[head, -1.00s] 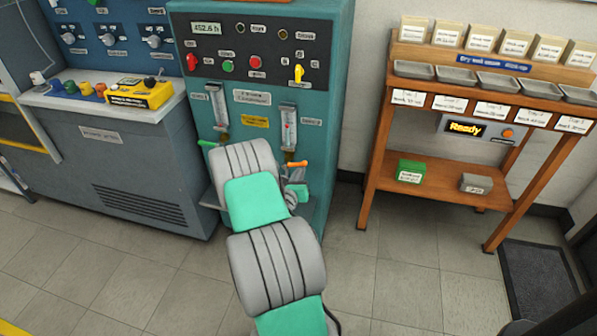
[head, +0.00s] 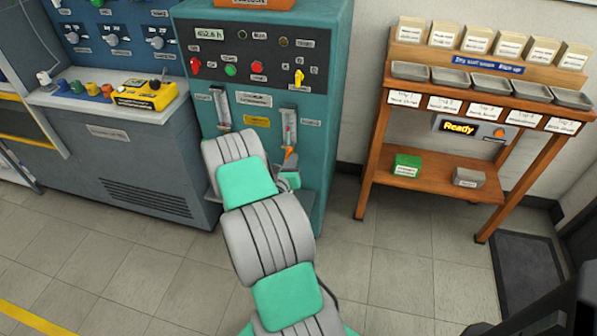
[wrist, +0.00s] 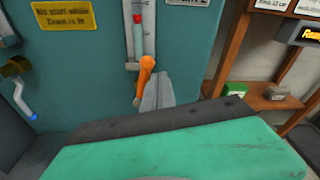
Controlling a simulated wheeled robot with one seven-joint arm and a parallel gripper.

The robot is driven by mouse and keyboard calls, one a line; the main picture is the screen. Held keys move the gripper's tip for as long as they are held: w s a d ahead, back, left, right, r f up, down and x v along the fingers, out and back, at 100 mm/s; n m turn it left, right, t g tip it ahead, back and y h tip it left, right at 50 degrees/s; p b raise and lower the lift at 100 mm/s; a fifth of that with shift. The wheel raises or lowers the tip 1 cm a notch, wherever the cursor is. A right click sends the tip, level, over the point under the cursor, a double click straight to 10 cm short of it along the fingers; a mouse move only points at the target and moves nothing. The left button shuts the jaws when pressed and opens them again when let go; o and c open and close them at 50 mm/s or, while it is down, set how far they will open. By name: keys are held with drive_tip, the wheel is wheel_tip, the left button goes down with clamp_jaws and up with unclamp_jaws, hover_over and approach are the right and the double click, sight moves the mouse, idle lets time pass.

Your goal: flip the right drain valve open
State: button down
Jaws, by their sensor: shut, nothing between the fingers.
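The right drain valve's orange handle (wrist: 146,72) stands steeply upright in the wrist view, leaning slightly, below the right gauge tube. In the head view the orange handle (head: 289,152) shows as a small piece just above my gripper's end. My gripper (wrist: 157,90) is shut and empty; its grey fingers are right beside the handle's lower part and seem to touch it. The fingers hide the handle's base and the valve body.
The teal test bench (head: 318,110) carries switches and gauges. A wooden shelf rack (head: 430,185) stands to the right, with open floor between.

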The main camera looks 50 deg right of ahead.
drive_tip(key=shift+w+a+r+n+p, duration=0.2)
drive_tip(key=shift+w+r+n+p, duration=0.15)
drive_tip(key=shift+w+n+p, duration=0.25)
drive_tip(key=shift+w+r, duration=0.1)
drive_tip(key=shift+w, duration=0.1)
idle(0.4)
drive_tip(key=s+d+p, duration=0.1)
drive_tip(key=s+d, duration=0.2)
drive_tip(key=s, duration=0.1)
drive_tip(key=w+f+v, duration=0.1)
drive_tip(key=v, duration=0.9)
drive_tip(key=shift+a+f, duration=0.3)
drive_tip(key=shift+a, duration=0.25)
